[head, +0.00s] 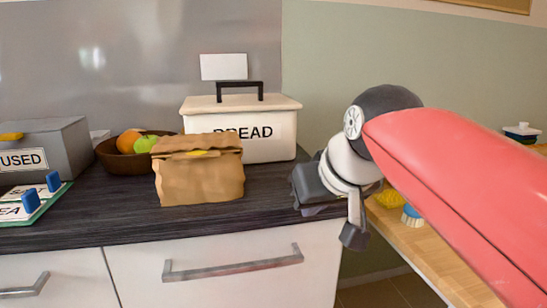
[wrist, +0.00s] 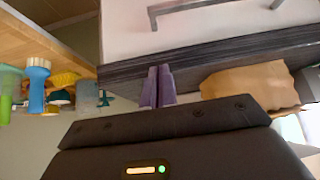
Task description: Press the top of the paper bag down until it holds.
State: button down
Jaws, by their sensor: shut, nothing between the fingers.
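The brown paper bag (head: 200,180) stands upright on the dark counter in front of the bread box. Its crumpled top flap (head: 197,143) is folded over toward the front, with a yellow patch under its edge. I cannot tell how firmly the flap lies down. In the wrist view the bag (wrist: 250,84) shows in part at the right, beyond the fingers. My gripper (wrist: 157,86) is shut and empty, its two fingers together near the counter's front edge. In the head view my arm's end is right of the bag and apart from it; the fingertips are unclear there.
The bread box (head: 270,148) stands behind the bag. A fruit bowl (head: 112,160) and a grey "USED" box (head: 40,145) are to the left. A drawer handle (head: 235,263) juts out below the counter (head: 130,218). A wooden table (head: 425,240) with brushes is at right.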

jog(key=s+d+f+m+h, duration=0.1)
jog(key=s+d+f, duration=0.2)
jog(key=f, duration=0.3)
jog(key=s+d+f+m+g+h, duration=0.1)
jog(key=s+d+f, duration=0.2)
jog(key=s+f, duration=0.2)
jog(key=s+d+f+m+h, duration=0.1)
jog(key=s+d+f, duration=0.2)
jog(key=f, duration=0.6)
jog(key=shift+s+d+m+g, duration=0.3)
jog(key=shift+s, duration=0.65)
